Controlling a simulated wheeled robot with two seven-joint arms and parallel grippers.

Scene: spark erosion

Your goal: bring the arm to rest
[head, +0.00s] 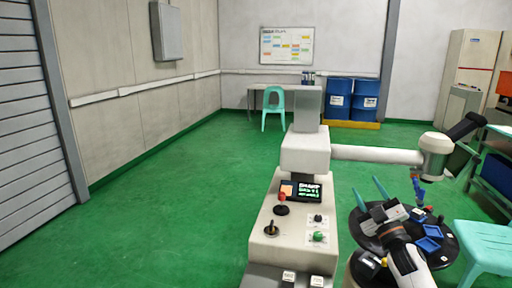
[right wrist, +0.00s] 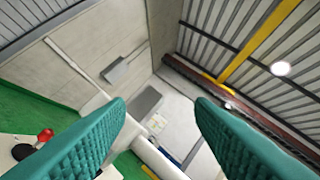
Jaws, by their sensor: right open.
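My right gripper (head: 367,186) is in the lower right of the head view, with its two teal fingers apart and pointing up and away. It stands in front of a round dark table (head: 447,248) that carries small blue trays (head: 428,245). In the right wrist view the textured fingers of the right gripper (right wrist: 162,106) are wide apart with nothing between them. That camera looks up towards the wall and the ceiling. My left gripper is not in view.
A pale machine console (head: 262,222) with a red-knobbed lever (head: 282,198) and a small screen (head: 301,190) stands left of the gripper. Its horizontal arm (head: 375,154) reaches over the round table. A teal stool (head: 486,236) is at right. Green floor is clear at left.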

